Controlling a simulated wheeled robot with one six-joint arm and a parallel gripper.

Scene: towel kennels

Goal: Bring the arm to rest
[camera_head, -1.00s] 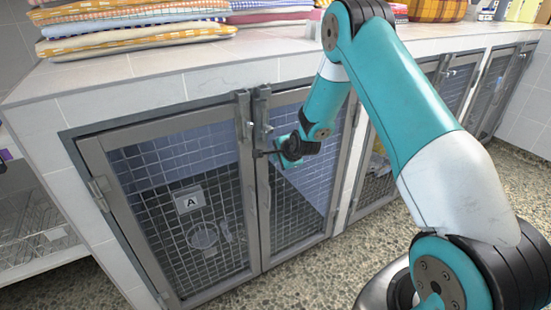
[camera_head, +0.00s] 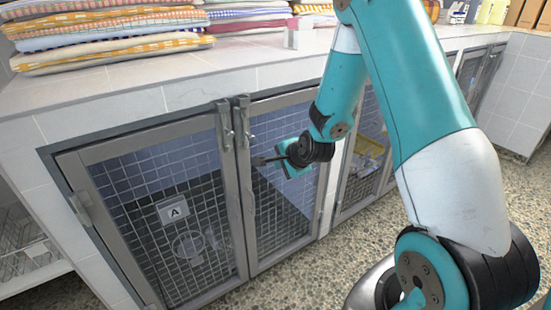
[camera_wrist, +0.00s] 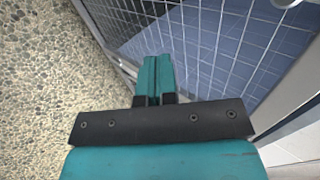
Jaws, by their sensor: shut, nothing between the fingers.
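My arm, teal and white, reaches from the lower right of the head view up and over to the kennel fronts. My gripper (camera_head: 256,161) is shut and empty, just in front of the mesh of the right-hand door (camera_head: 285,190) of the near kennel. In the wrist view its two teal fingers (camera_wrist: 155,76) lie together, with pebbled floor to the left and door mesh beyond. I cannot tell whether the fingertips touch the door.
The left-hand door (camera_head: 158,215) carries an "A" label (camera_head: 173,211). Both doors look closed, with latches (camera_head: 235,118) at their meeting edges. Folded towels (camera_head: 105,32) are stacked on the tiled counter (camera_head: 150,85). Pebbled floor (camera_head: 325,270) is clear in front.

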